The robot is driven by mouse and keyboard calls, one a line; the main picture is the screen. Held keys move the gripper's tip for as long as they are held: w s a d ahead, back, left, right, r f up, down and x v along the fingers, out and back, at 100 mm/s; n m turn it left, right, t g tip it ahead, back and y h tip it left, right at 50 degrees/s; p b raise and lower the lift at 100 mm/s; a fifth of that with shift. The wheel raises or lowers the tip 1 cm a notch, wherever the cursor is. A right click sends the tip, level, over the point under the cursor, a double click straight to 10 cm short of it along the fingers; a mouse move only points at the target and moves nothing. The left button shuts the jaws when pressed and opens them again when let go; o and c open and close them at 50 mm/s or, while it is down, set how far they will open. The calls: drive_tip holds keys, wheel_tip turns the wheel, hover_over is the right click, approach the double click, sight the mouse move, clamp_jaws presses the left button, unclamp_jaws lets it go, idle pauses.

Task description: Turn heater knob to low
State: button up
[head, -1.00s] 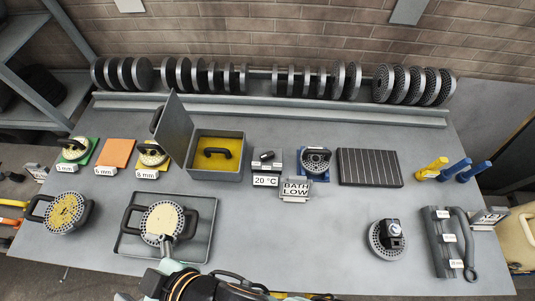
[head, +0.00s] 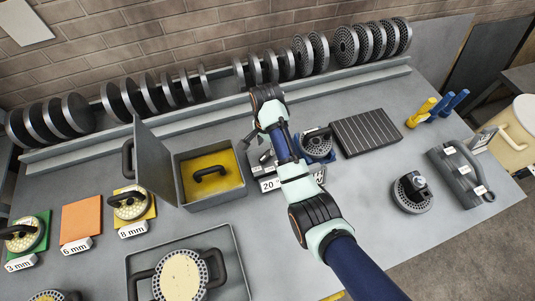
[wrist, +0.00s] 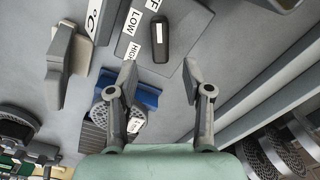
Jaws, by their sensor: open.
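The heater knob (wrist: 159,38) is a dark, rounded bar with a white mark. It sits on a dark panel (wrist: 196,22) with the words OFF, LOW and HIGH beside it in the wrist view. My gripper (wrist: 158,73) is open and empty. Its two fingertips are spread just below the knob in the wrist view, one on each side, with no contact visible. In the head view my arm covers part of the heater area, and the knob cannot be made out clearly.
The 20 °C sign (head: 269,185) stands in front of the heater. A perforated disc on a blue block (head: 317,150) and a dark ribbed plate (head: 367,133) are to the right. The open box with yellow contents (head: 184,195) is to the left. Discs line the back rack.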

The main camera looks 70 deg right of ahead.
sight(266, 154)
wheel_tip(266, 154, down, 7)
drive_tip(key=shift+f, duration=0.1)
clamp_jaws()
idle(0.3)
